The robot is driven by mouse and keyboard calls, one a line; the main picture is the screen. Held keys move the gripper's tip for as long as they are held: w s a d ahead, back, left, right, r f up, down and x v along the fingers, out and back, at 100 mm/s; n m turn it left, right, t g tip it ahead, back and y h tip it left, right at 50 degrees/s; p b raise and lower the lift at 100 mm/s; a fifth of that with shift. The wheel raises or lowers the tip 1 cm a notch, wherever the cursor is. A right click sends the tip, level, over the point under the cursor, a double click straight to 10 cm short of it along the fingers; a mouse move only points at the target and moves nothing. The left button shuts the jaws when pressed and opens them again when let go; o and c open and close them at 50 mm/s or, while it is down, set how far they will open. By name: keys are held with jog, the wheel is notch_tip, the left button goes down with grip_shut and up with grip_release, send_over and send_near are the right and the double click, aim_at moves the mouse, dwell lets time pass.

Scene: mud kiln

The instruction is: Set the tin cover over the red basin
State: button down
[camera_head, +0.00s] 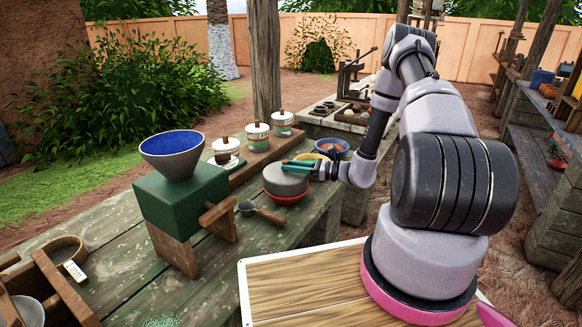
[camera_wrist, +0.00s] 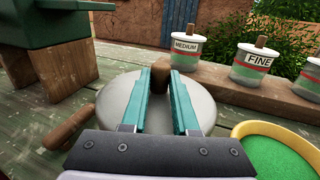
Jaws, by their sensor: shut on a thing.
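The tin cover (camera_head: 284,179) is a round grey lid that sits over the red basin (camera_head: 287,198) on the green plank table. Only the basin's lower red part shows beneath it; whether the rim is fully seated all round I cannot tell. My gripper (camera_head: 292,165) reaches in from the right in the head view. In the wrist view my gripper (camera_wrist: 160,85) has its teal fingers on either side of the cover's brown knob (camera_wrist: 160,74), shut on it. The grey cover (camera_wrist: 200,105) fills the middle below the fingers, and the basin is hidden there.
A green mill with a blue hopper (camera_head: 172,150) stands left of the cover. A small scoop (camera_head: 262,212) lies close by. Labelled jars (camera_head: 257,136) stand on a wooden rack behind. A yellow bowl of green powder (camera_wrist: 275,148) is close on the right, beside a blue-rimmed bowl (camera_head: 333,147).

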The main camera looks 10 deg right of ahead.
jog(key=shift+f, duration=0.3)
jog(key=c, duration=0.7)
grip_release()
jog(key=shift+r, duration=0.1)
